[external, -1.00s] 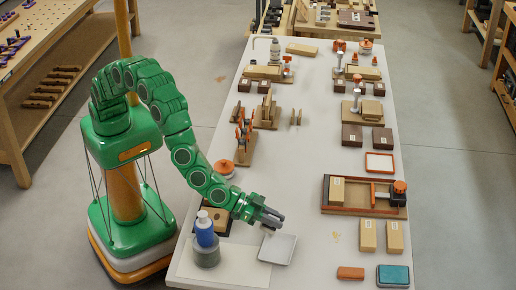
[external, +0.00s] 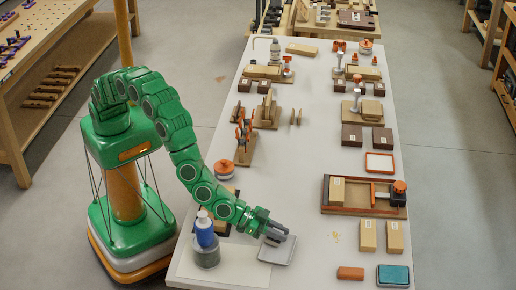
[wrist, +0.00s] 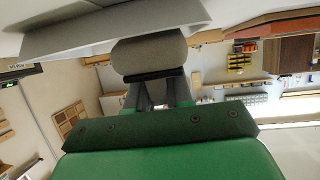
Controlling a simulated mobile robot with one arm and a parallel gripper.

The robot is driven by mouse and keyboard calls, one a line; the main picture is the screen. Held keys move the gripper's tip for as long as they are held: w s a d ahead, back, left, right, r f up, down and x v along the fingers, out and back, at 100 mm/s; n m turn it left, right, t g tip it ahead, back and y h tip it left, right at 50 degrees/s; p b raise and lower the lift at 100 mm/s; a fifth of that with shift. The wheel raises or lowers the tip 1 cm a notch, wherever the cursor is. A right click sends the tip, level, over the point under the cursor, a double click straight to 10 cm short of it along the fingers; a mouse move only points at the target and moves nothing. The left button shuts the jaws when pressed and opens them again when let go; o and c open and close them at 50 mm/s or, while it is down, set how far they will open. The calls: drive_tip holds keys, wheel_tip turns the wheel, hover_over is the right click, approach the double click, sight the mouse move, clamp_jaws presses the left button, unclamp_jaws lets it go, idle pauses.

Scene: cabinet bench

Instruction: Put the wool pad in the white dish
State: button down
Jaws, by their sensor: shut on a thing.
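The white dish (external: 277,254) is a shallow square tray near the front of the bench. My gripper (external: 284,238) is at the dish's back part and covers some of it. In the wrist view my gripper (wrist: 160,92) is shut on a rounded grey-beige pad, the wool pad (wrist: 148,53). The pad is up against the pale dish (wrist: 70,35) in that view, overlapping its edge. I cannot tell whether the pad touches the dish floor. In the external view the pad is hidden by the fingers.
A blue bottle in a grey cup (external: 205,240) stands left of the dish, close to my arm. An orange-knobbed round pot (external: 223,170) is behind it. The bench between is clear.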

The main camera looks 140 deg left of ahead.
drive_tip(key=shift+f, duration=0.1)
drive_tip(key=c, duration=1)
unclamp_jaws()
drive_tip(key=shift+f, duration=0.1)
drive_tip(key=shift+v, duration=1.65)
drive_tip(key=shift+w+a+r, duration=0.1)
drive_tip(key=shift+r, duration=3.4)
